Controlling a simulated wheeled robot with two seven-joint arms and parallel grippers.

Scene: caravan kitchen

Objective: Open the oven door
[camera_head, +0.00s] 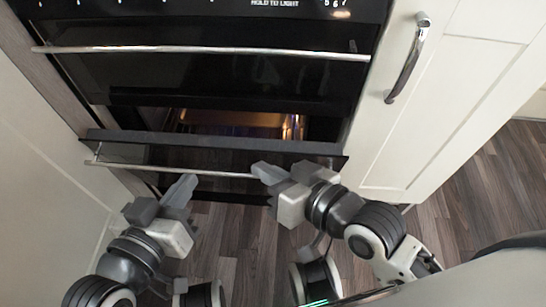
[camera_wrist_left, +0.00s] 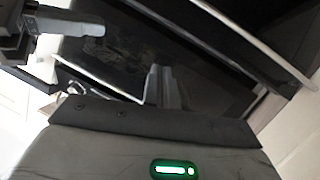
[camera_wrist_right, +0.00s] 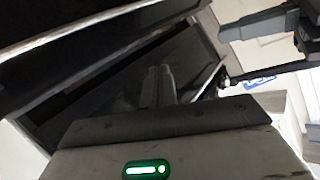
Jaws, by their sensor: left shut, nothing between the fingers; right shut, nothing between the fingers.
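The black oven (camera_head: 220,75) stands ahead of me. Its lower door (camera_head: 220,143) is tilted partly open at the top, and a lit interior (camera_head: 235,121) shows through the gap. A silver handle (camera_head: 140,168) runs along this door's front. My left gripper (camera_head: 182,188) is shut and empty, just below the handle's middle; I cannot tell if it touches. My right gripper (camera_head: 266,172) is shut and empty, by the handle's right end; contact is unclear. The shut fingers also show in the left wrist view (camera_wrist_left: 155,86) and the right wrist view (camera_wrist_right: 158,86).
The upper door above is shut, with its own long silver handle (camera_head: 200,51). A white cabinet (camera_head: 445,90) with a curved metal handle (camera_head: 408,60) stands to the right. A pale panel (camera_head: 45,190) is close on the left. Wood floor (camera_head: 490,190) is clear at right.

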